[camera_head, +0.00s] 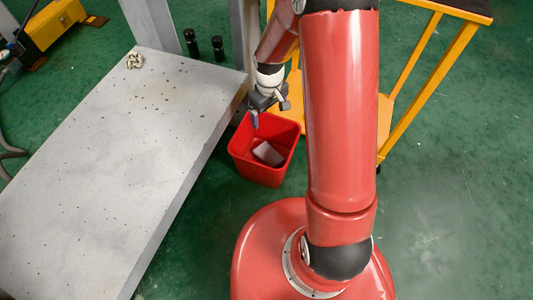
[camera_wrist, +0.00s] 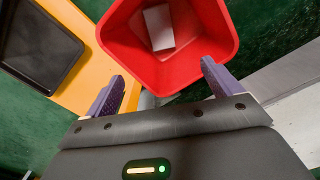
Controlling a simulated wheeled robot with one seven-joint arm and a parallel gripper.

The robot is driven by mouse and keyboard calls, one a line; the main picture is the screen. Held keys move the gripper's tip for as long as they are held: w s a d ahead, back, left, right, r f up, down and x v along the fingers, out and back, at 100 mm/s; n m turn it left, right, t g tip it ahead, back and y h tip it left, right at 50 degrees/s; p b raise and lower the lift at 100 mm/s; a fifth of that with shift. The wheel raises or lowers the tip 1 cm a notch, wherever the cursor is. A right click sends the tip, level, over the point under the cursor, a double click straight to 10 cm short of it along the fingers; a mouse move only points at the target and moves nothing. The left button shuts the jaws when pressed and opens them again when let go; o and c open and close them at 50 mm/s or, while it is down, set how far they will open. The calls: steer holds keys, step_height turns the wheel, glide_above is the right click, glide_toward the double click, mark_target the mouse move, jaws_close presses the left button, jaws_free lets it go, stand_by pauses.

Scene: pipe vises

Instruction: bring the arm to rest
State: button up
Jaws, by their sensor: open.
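My gripper (camera_head: 268,106) hangs above the far side of a red bin in the head view. In the wrist view my gripper (camera_wrist: 160,82) is open, its two purple-grey fingers wide apart with nothing between them. The red bin (camera_head: 264,171) stands on the green floor and also shows beyond the fingers in the wrist view (camera_wrist: 185,75). A pale block (camera_head: 268,153) lies inside the bin; it also shows in the wrist view (camera_wrist: 158,27).
A grey perforated table (camera_head: 110,170) fills the left, with a small crumpled clump (camera_head: 135,60) on it. A yellow cart (camera_head: 425,85) stands right of my arm. Two black cylinders (camera_head: 204,47) stand behind the table. Green floor is clear at right.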

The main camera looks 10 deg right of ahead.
steer(key=shift+r, duration=1.95)
